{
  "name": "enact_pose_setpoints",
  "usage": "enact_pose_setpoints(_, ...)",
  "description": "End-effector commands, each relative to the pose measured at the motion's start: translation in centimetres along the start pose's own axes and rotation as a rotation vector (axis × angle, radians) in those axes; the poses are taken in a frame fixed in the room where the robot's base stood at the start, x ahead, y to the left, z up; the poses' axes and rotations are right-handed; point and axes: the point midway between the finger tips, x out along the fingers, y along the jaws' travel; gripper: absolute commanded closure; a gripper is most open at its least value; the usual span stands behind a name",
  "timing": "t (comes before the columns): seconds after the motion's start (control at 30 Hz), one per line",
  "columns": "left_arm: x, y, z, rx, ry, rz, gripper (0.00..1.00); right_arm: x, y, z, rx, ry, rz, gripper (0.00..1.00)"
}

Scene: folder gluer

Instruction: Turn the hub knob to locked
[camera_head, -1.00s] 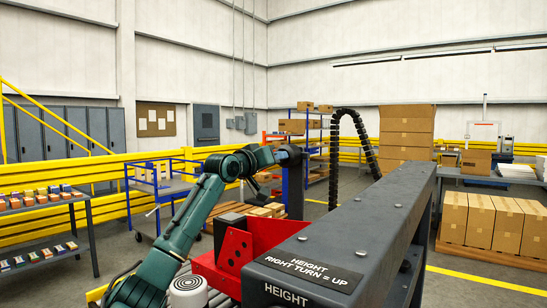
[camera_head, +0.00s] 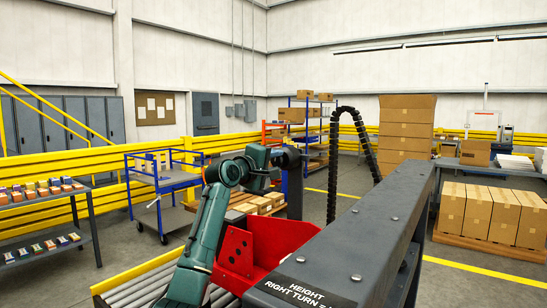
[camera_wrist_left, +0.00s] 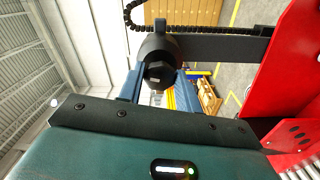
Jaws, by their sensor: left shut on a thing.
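The hub knob shows in the left wrist view as a dark round knob (camera_wrist_left: 158,72) with a faceted end, next to a dark horizontal bar. In the head view, the dark hub (camera_head: 289,157) sits at the top of a dark post beyond the red bracket. My left gripper (camera_head: 277,160) reaches it from the left and is shut on the knob. The fingertips are mostly hidden, and I cannot read the knob's marks or its turn position. My right gripper is in neither view.
A red bracket (camera_head: 268,243) and a long dark grey beam (camera_head: 365,235) stand close to the right of my left arm. A roller conveyor (camera_head: 150,280) lies below. A blue cart (camera_head: 160,190) and yellow rails stand behind. Stacked cartons (camera_head: 480,215) are at the right.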

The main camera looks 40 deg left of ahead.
Motion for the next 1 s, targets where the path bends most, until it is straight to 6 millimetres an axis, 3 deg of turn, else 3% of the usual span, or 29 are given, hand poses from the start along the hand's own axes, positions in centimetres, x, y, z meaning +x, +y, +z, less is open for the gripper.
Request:
enact_pose_setpoints(0.4,0.01,0.14,-0.03,-0.206,0.000,0.001,0.89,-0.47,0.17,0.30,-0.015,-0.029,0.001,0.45)
enact_pose_setpoints(1.0,0.01,0.08,-0.02,-0.240,0.000,0.001,0.89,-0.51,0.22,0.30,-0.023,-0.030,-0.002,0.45)
